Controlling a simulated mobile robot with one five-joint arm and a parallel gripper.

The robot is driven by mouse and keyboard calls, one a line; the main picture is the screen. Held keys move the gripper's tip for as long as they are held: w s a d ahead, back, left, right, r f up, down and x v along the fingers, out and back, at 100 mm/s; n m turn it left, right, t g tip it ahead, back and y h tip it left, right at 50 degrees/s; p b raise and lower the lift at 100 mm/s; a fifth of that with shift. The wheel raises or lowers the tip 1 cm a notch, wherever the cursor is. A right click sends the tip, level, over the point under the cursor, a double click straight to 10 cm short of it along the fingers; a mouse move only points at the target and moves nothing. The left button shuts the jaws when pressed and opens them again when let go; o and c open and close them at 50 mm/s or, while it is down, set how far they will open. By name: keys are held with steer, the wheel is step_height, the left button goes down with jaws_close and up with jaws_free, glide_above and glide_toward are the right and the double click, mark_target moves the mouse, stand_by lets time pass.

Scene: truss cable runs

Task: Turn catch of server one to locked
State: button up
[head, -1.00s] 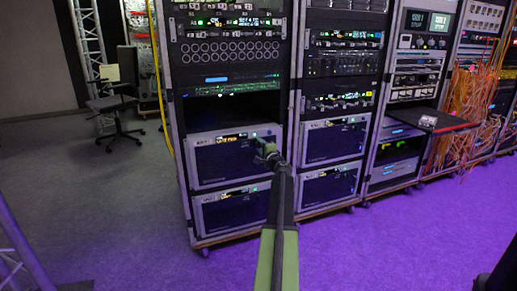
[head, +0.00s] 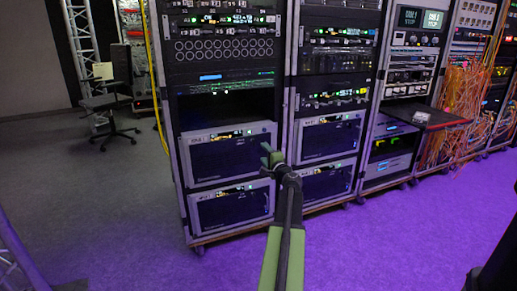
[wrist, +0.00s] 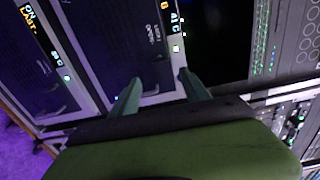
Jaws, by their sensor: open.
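A grey-framed server unit with a dark front (head: 225,158) sits in the left rack, above a similar unit (head: 231,209). Its label is too small to read surely, so I cannot tell for certain that it is server one. My gripper (head: 268,158) is in front of the upper unit's right edge. In the wrist view my gripper (wrist: 160,90) is open, its two green fingers apart with nothing held between them. A dark server front (wrist: 110,45) lies beyond the fingers, with small print and a lit display strip. A catch cannot be made out clearly; the fingers and palm hide part of the front.
An open dark bay (head: 225,107) is above the upper unit. The middle rack holds similar units (head: 327,138). A shelf (head: 425,117) juts out from the rack to the right, beside orange cables (head: 465,105). The purple-lit floor (head: 350,250) before the racks is clear.

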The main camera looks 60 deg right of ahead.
steer(key=v, duration=0.6)
